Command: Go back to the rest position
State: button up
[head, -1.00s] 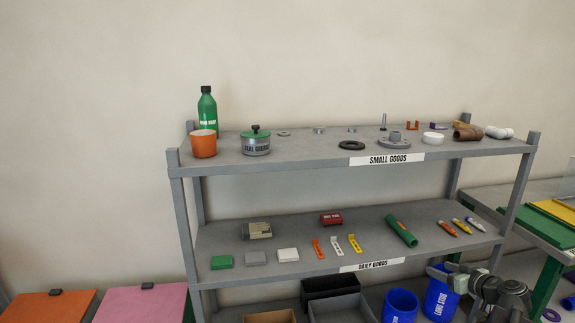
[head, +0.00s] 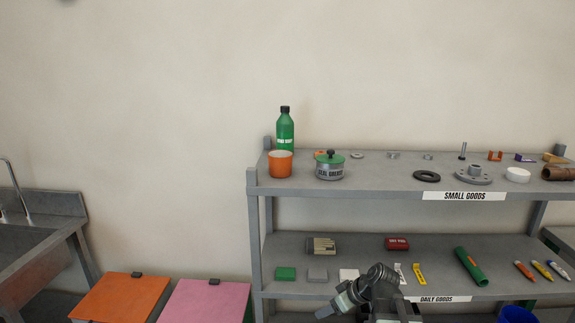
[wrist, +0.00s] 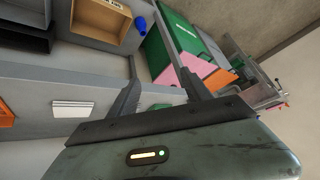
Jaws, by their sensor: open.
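My gripper (head: 330,308) shows at the bottom of the head view, in front of the lower shelf of the grey rack (head: 262,215). In the wrist view my gripper (wrist: 147,40) has its two long dark fingers spread apart with nothing between them. The wrist view is tilted.
The rack's top shelf carries an orange cup (head: 280,165), a green bottle (head: 285,130) and a lidded pot (head: 329,168). An orange-lidded bin (head: 122,297) and a pink-lidded bin (head: 205,300) stand left of the rack. A sink (head: 35,245) is at far left.

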jog(key=s+a+f+m+g+h, duration=0.1)
jog(key=s+a+f+g+h, duration=0.1)
jog(key=s+a+g, duration=0.3)
jog(key=s+d+f+m+h, duration=0.1)
jog(key=s+d+m+h, duration=0.2)
jog(key=s+d+m, duration=0.3)
jog(key=shift+d+f+m+h+p, duration=0.15)
jog(key=shift+d+m+h+p, duration=0.3)
jog(key=shift+d, duration=0.7)
